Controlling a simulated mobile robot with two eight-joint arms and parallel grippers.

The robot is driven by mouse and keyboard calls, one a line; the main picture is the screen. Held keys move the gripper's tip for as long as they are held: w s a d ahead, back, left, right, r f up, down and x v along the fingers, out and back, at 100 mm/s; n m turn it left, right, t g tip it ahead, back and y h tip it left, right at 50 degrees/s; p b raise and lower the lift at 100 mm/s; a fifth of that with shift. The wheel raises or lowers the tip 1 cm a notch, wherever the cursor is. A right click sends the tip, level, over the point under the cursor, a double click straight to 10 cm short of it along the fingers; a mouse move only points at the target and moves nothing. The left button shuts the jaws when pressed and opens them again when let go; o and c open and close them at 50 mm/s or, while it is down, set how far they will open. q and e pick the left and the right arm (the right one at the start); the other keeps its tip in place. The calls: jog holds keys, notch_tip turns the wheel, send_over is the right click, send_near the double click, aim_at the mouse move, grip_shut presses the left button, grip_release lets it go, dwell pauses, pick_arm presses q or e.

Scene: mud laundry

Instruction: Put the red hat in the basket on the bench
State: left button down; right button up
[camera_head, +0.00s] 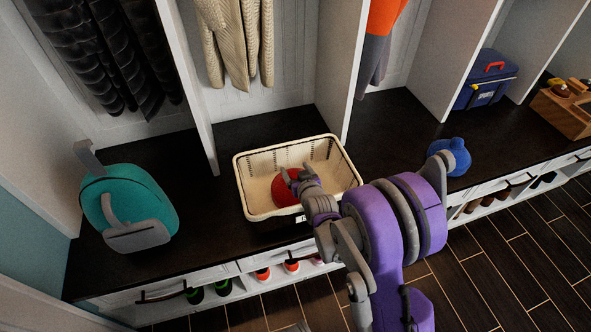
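The red hat (284,192) is inside the cream basket (249,207), low and near the middle of it. The basket stands on the dark bench top (215,235), close to its front edge. My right gripper (299,173) reaches into the basket from the right and is at the hat, covering part of it. Its fingertips look apart, but I cannot tell whether they still grip the hat. My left gripper is not in view.
A teal backpack (145,195) stands on the bench to the left. Upright dividers split the bench, and shoes sit in cubbies below.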

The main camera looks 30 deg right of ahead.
jog(key=shift+o, duration=0.3)
jog(key=shift+r, duration=0.1)
jog(key=shift+r+p, duration=0.3)
jog(key=s+a+r+n+g+y, duration=0.1)
jog(key=s+a, duration=0.4)
jog(key=s, duration=0.5)
jog(key=s+a+r+g+y+p, duration=0.1)
jog(key=s+a+r+g, duration=0.2)
jog(key=s, duration=0.7)
jog(key=s+a+r+n+g+y+p, duration=0.1)
jog(key=s+a+r+g, duration=0.2)
jog(key=s+a, duration=0.4)
jog(key=s+g, duration=0.1)
jog(key=s, duration=0.2)
jog(key=shift+s+n, duration=0.3)
jog(key=shift+s, duration=0.1)
